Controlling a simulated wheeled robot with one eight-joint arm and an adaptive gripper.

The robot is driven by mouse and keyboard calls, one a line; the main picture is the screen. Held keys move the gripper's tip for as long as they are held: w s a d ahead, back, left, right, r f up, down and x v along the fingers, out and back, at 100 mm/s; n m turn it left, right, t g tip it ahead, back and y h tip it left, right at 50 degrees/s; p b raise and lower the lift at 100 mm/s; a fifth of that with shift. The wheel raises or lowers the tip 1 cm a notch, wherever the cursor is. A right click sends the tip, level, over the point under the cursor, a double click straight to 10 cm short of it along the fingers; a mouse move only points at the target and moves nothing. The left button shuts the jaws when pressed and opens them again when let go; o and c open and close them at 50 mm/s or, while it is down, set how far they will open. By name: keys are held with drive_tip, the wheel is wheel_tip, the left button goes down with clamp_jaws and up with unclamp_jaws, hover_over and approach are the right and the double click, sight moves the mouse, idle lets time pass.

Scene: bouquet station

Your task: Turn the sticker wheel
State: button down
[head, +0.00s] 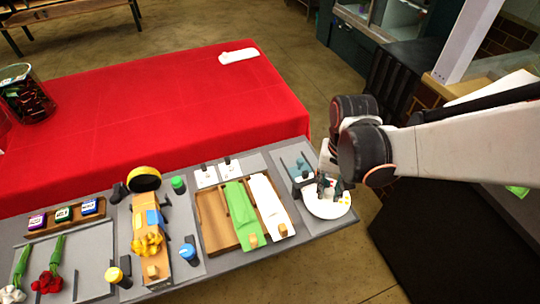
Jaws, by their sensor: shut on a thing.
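The sticker wheel (324,209) is a white disc with small coloured spots near its right edge. It lies at the right end of the grey station board. My gripper (327,190) reaches in from the right over the wheel, its dark fingers down at the wheel's upper middle. It is shut on a part of the wheel. My fingers and wrist hide that part, so I cannot tell exactly what they grip.
A wooden tray (212,216) with a green wrap (241,211) and a white wrap (269,202) stands left of the wheel. Further left are a yellow ribbon (147,243), a blue-topped knob (188,252) and red flowers (47,283). A red-covered table (170,110) lies behind.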

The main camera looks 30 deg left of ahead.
drive_tip(key=shift+s+r, duration=0.1)
drive_tip(key=shift+s, duration=0.1)
drive_tip(key=n, duration=0.3)
drive_tip(key=shift+n, duration=0.4)
drive_tip(key=shift+w+a+n, duration=0.1)
drive_tip(key=shift+n, duration=1.3)
drive_tip(key=c, duration=1.3)
unclamp_jaws()
